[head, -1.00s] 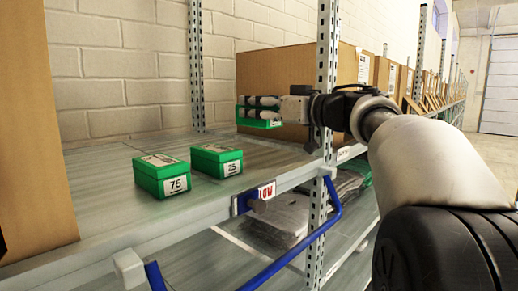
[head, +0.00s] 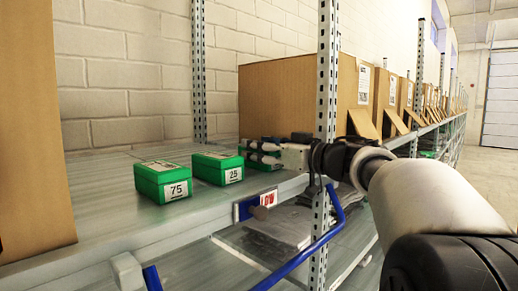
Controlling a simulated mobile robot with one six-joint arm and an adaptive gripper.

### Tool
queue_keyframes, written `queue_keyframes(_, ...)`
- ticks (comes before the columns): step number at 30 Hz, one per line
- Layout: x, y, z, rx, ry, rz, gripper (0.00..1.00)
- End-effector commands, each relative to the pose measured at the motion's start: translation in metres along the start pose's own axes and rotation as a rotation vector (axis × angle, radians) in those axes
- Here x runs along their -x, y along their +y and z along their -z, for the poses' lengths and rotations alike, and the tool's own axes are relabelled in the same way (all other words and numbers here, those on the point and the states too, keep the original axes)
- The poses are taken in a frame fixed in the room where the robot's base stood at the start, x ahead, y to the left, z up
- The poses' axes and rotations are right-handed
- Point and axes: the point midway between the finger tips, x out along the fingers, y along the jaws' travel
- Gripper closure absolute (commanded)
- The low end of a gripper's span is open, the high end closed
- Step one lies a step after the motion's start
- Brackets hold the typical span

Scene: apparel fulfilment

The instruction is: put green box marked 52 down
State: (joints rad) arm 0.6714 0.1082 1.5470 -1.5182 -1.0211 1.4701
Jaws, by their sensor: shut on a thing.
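My gripper (head: 254,152) reaches in from the right and is shut on a green box (head: 266,166). The fingers cover much of this box, and I cannot read its mark. It is low over the shelf (head: 110,220), just right of the green box marked 25 (head: 217,168). I cannot tell whether its underside touches the shelf. The green box marked 75 (head: 163,181) stands on the shelf further left, beside the one marked 25.
A large cardboard box (head: 285,95) stands behind my gripper, and another (head: 30,130) at the left. A perforated upright (head: 327,75) rises close to my arm. A blue rail (head: 318,248) runs below the shelf's front edge. Bare shelf lies left of box 75.

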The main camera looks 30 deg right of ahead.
Motion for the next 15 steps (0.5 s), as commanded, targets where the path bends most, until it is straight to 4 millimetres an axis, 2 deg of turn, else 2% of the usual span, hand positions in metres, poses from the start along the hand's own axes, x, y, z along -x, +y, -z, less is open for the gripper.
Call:
queue_keyframes(1,0.0000,0.0000,-0.0020,-0.001,0.000,0.000,0.76)
queue_keyframes(2,0.0000,0.0000,-0.0016,0.000,0.000,0.000,0.51)
queue_keyframes(10,-0.0001,0.0001,-0.0014,-0.001,0.000,0.000,0.33)
queue_keyframes(15,-0.0001,0.0001,-0.0014,-0.001,0.000,0.000,0.32)
